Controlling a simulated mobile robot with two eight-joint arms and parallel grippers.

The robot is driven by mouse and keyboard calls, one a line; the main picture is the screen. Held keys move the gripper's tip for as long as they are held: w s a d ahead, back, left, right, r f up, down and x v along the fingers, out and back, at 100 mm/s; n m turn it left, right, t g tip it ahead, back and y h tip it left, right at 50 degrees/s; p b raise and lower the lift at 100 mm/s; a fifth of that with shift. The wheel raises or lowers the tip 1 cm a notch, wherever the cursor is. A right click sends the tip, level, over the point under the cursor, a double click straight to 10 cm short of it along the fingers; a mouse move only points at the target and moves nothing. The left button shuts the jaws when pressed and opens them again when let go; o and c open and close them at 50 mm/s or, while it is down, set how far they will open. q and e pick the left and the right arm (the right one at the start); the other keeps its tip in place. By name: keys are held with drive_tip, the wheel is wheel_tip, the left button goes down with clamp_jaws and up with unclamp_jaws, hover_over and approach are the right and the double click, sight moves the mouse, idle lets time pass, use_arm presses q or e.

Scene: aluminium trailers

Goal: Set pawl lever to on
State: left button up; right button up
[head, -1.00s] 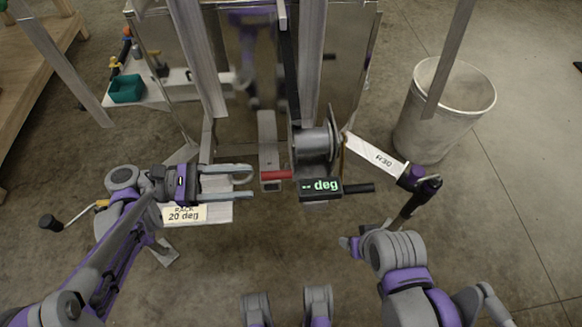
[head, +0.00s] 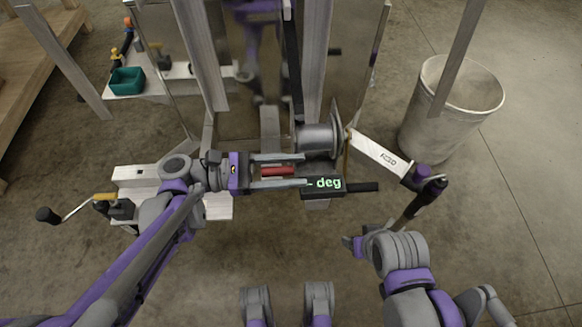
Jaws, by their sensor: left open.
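The pawl lever appears as a short red handle (head: 278,171) beside the winch drum (head: 318,139), pointing left. My left gripper (head: 306,169) comes in from the left with its two long fingers apart, one above and one below the red handle in the picture. The handle lies in the gap; I cannot tell whether either finger touches it. The lower finger reaches the black display box (head: 322,185) with green "deg" text in the picture. My right arm is at the lower right; its fingers cannot be made out clearly near the purple parts at the crank's outer end.
A white crank arm (head: 378,153) extends right from the winch. A white bin (head: 452,108) stands at the right. A green tray (head: 127,81) sits at upper left, and another crank handle (head: 48,215) sticks out at the left. Metal posts rise behind the winch.

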use_arm(q)
clamp_jaws()
idle(0.3)
drive_tip(key=shift+d+f, duration=0.1)
idle(1.1)
